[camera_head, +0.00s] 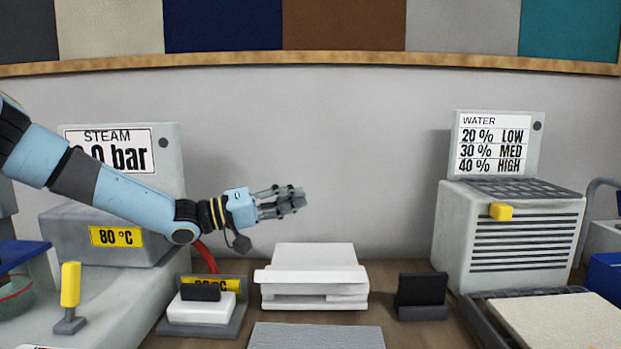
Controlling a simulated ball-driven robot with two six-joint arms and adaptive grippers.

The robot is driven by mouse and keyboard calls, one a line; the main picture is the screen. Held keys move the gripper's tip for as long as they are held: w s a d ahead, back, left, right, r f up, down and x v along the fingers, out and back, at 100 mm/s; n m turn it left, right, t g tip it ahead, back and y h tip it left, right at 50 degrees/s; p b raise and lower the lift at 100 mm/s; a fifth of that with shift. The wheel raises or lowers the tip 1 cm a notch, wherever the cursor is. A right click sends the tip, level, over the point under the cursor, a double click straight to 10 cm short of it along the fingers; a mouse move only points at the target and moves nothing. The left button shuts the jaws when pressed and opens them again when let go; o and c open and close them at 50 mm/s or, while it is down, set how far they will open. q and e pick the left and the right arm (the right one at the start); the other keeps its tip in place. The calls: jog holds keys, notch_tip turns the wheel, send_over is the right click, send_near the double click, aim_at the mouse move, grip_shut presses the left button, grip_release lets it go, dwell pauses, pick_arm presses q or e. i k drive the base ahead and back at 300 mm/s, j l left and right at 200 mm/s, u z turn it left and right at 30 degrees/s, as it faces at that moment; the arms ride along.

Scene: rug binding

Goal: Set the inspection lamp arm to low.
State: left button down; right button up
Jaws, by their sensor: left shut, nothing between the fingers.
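My left gripper (299,198) reaches in from the left at mid-picture, its fingers shut and empty and pointing right. It hangs in front of the grey wall, above and behind the white block-shaped device, touching nothing that I can see. No inspection lamp arm can be made out for certain. A grey curved tube (602,182) shows at the right edge, partly cut off, and I cannot tell what it belongs to. My right gripper is not in view.
A steam unit (172,150) with a yellow-handled lever (70,285) stands left, partly behind my arm. A white device (312,270) sits centre, a small black stand (422,292) beside it. A louvred water unit (455,235) with a yellow knob (501,211) stands right.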

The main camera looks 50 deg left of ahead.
aim_at(299, 277)
jog(key=k+l, duration=0.2)
jog(key=l, duration=0.15)
jog(key=k+l, duration=0.2)
jog(key=l, duration=0.15)
jog(key=k+l, duration=0.2)
jog(key=l, duration=0.15)
jog(key=k+l, duration=0.15)
jog(key=l, duration=0.2)
